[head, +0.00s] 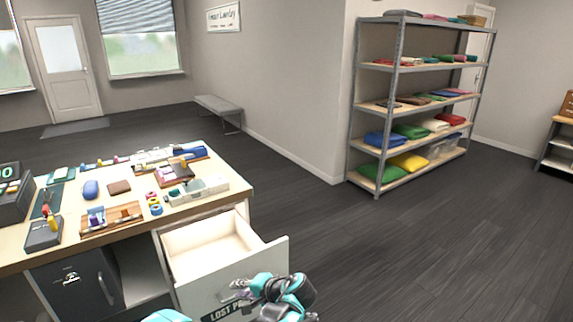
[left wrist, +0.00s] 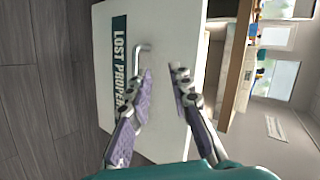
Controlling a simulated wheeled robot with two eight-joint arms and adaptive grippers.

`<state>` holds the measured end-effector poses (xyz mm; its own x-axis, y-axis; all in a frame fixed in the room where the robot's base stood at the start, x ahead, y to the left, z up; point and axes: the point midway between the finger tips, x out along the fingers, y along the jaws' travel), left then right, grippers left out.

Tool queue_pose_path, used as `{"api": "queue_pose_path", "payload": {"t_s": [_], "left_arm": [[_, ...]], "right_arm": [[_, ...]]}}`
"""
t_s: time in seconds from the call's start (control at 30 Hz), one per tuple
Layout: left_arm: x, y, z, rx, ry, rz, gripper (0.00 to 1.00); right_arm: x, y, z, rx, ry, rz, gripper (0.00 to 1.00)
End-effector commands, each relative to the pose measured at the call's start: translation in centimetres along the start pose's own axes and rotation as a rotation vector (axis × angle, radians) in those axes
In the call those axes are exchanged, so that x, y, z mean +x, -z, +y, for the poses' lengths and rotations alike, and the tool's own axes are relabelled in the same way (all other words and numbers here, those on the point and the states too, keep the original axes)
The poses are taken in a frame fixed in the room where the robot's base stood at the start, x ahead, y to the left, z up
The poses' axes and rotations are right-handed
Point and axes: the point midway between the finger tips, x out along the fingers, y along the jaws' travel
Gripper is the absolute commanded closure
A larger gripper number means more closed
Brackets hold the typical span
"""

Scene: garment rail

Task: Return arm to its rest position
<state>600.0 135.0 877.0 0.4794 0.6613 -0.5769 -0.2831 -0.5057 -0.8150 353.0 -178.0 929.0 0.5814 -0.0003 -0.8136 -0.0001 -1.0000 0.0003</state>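My left gripper (head: 252,288) is at the front of the open drawer, low in the head view. In the left wrist view the left gripper (left wrist: 163,74) has its two fingers spread apart with nothing between them. The drawer's metal handle (left wrist: 143,54) is just ahead of the fingertips, close to the left-hand finger; I cannot tell whether they touch. The white drawer front (left wrist: 172,28) carries a dark "LOST PROPERTY" label (left wrist: 119,60), partly hidden. The drawer (head: 208,247) is pulled out from the desk and looks empty inside. My right gripper is not in view.
The desk (head: 235,187) at left holds many small items, and a dark cabinet (head: 75,285) stands under it. A metal shelf rack (head: 352,130) with folded cloth is at the back right. A grey bench (head: 215,103) stands by the wall. The dark floor (head: 430,240) at right is clear.

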Motion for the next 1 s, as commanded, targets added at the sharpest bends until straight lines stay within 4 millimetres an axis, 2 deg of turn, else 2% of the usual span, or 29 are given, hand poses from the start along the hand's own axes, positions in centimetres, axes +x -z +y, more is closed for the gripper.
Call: {"api": "queue_pose_path", "payload": {"t_s": [0.03,0.1,0.27,0.43,0.6,0.8,1.0], "left_arm": [[-0.4,-1.7,-1.2,-0.028,-0.047,0.004,0.8],[-1.1,-3.7,-2.3,-0.071,-0.118,0.019,0.8],[-3.2,-8.7,-3.6,-0.186,-0.272,0.055,0.8],[-5.8,-13.8,-3.6,-0.335,-0.422,0.101,0.8],[-8.6,-18.4,-2.3,-0.504,-0.553,0.152,0.8],[-10.9,-21.6,-0.4,-0.681,-0.661,0.206,0.8],[-11.8,-22.6,0.6,-0.763,-0.705,0.232,0.8]], "right_arm": [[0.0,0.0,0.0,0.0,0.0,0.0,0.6],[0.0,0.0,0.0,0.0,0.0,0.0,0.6],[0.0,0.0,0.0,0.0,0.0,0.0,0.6],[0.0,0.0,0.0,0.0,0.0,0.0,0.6],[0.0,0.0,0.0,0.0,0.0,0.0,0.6],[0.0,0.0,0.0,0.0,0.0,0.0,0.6],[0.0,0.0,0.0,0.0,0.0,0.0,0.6]]}}
